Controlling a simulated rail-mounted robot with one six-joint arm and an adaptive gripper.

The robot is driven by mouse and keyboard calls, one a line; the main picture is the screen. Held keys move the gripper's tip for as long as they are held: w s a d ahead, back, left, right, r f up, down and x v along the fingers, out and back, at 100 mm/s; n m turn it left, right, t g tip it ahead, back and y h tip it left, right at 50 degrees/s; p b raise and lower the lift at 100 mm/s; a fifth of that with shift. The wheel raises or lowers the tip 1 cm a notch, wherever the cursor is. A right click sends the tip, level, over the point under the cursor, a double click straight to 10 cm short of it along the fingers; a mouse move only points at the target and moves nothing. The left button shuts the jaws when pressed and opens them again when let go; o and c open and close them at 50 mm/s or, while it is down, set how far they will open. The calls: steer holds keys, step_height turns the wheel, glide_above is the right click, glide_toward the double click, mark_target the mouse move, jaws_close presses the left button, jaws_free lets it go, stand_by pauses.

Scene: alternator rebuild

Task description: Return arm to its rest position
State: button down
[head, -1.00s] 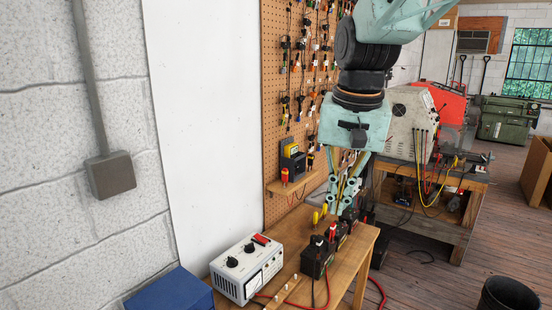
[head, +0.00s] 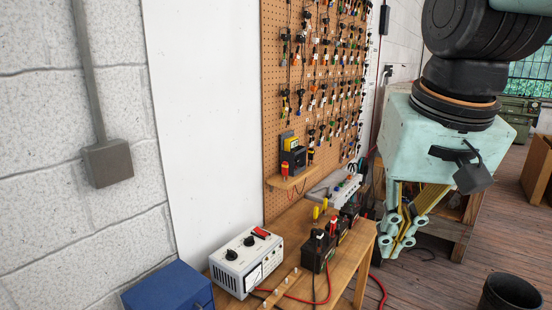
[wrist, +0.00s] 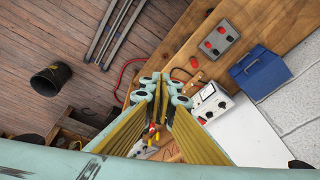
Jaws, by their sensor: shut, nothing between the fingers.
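My gripper (head: 395,252) hangs at the right of the head view, pointing down, in front of the bench's right end and apart from it. In the wrist view my gripper (wrist: 158,90) shows its two yellow-padded fingers close together, shut and empty. The arm above it is large and close to the head camera.
A wooden bench (head: 335,285) carries a white meter box (head: 247,262) and dark batteries (head: 318,252). A blue box (head: 165,290) stands at its near left. A pegboard (head: 275,130) with hanging leads is behind. A black bucket (head: 508,295) stands on the floor, right.

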steer(key=s+d+f+b, duration=0.1)
steer(key=s+f, duration=0.2)
steer(key=s, duration=0.4)
steer(key=s+d+f+n+b, duration=0.1)
steer(key=s+f, duration=0.1)
steer(key=s, duration=0.5)
steer(key=shift+f+t, duration=0.4)
steer(key=c, duration=3.5)
jaws_free()
steer(key=shift+d, duration=0.1)
